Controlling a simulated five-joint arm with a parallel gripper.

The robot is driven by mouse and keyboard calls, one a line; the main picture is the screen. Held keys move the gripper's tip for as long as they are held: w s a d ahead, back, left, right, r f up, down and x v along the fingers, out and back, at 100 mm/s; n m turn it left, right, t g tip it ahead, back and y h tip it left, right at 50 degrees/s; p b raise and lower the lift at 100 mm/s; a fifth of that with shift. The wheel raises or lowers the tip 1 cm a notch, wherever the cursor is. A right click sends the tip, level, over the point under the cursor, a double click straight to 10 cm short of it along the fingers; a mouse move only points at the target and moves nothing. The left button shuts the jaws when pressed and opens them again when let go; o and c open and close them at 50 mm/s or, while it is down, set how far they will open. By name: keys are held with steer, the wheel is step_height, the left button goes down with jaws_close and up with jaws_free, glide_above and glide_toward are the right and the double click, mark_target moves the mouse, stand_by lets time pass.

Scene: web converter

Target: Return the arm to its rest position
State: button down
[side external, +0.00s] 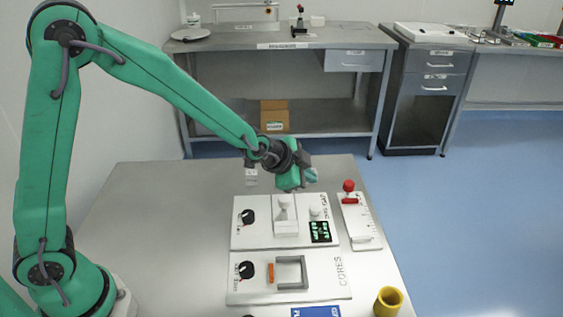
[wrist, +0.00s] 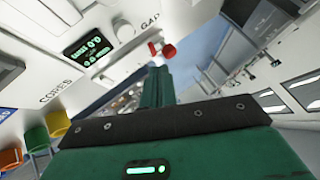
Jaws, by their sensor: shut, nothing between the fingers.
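My green arm reaches from the left over the grey table (side external: 135,215) in the side view. My gripper (side external: 311,175) hangs above the back part of the table, just behind the white control panel. It is shut and holds nothing. In the wrist view the closed green fingers (wrist: 161,82) point away from the camera, with a dark band and a green-lit housing in front. The fingers are apart from the panels and the red knob.
The panel with dark dial and green display (side external: 321,231) stands below my gripper. The CORES panel (side external: 325,290), a red-knobbed scale plate (side external: 358,220) and a yellow cup (side external: 388,301) are nearby. A workbench (side external: 285,42) stands behind. The table's left side is clear.

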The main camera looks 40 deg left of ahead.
steer(key=s+a+r+n+g+y, duration=0.1)
steer(key=s+a+r+n, duration=0.4)
steer(key=s+a+r, duration=0.5)
steer(key=s+a+r+n+g, duration=0.1)
steer(key=s+n, duration=0.1)
steer(key=s, duration=0.7)
steer(key=s+a+r+n+g+y, duration=0.1)
steer(key=s+a+r+n, duration=0.1)
steer(key=s, duration=0.7)
steer(key=shift+s+r+n, duration=0.3)
steer(key=shift+s+n, duration=0.1)
steer(key=shift+n, duration=0.4)
